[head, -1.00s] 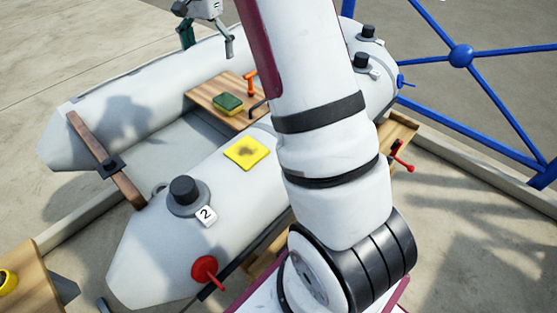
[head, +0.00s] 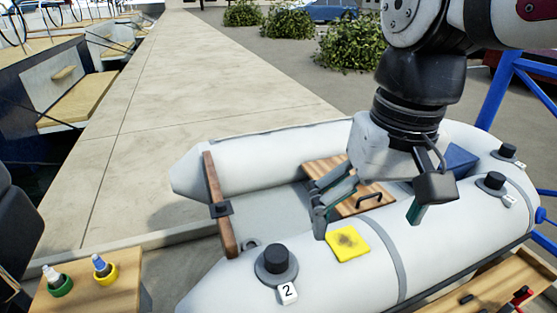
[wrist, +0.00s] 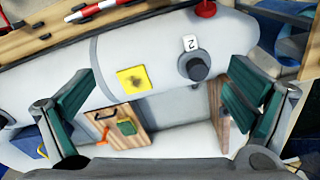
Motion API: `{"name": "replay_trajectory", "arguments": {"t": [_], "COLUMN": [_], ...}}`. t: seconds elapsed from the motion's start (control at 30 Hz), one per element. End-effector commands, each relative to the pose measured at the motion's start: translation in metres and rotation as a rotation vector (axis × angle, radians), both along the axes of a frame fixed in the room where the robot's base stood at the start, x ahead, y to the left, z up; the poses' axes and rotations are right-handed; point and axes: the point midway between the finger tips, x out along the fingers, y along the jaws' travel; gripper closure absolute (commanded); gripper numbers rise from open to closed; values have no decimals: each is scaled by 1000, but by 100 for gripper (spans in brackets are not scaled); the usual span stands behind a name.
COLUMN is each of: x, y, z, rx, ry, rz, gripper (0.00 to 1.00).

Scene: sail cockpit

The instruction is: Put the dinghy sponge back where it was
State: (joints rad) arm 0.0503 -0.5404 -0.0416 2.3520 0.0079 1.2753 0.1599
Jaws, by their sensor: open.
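The dinghy sponge (wrist: 127,127), green on top with a yellow edge, lies on the dinghy's wooden seat (wrist: 133,112) in the wrist view. In the head view my gripper hides it, though part of the seat (head: 376,205) shows. My gripper (head: 368,218) is open and empty above the dinghy, fingers spread. In the wrist view my gripper (wrist: 158,100) has its fingers at left and right, with the sponge between them and farther off. A yellow square with a dark smudge (head: 348,243) lies on the near tube, apart from the sponge.
A black handle (head: 369,198) stands on the seat, with an orange-handled item (wrist: 102,135) near the sponge. A black cap (head: 275,258) marked 2 rises from the near tube. A wooden thwart (head: 219,205) crosses the dinghy. A small table (head: 95,291) holds two bottles in rings.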

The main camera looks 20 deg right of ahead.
Motion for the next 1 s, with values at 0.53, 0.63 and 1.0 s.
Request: {"name": "replay_trajectory", "arguments": {"t": [0.53, 0.63, 1.0], "x": [-76, -75, -75], "y": [9, 9, 9], "z": [-40, -39, -39], "rx": [-55, -55, -54], "ry": [-11, -11, -13], "rz": [226, 225, 224], "gripper": [2, 2, 2]}}
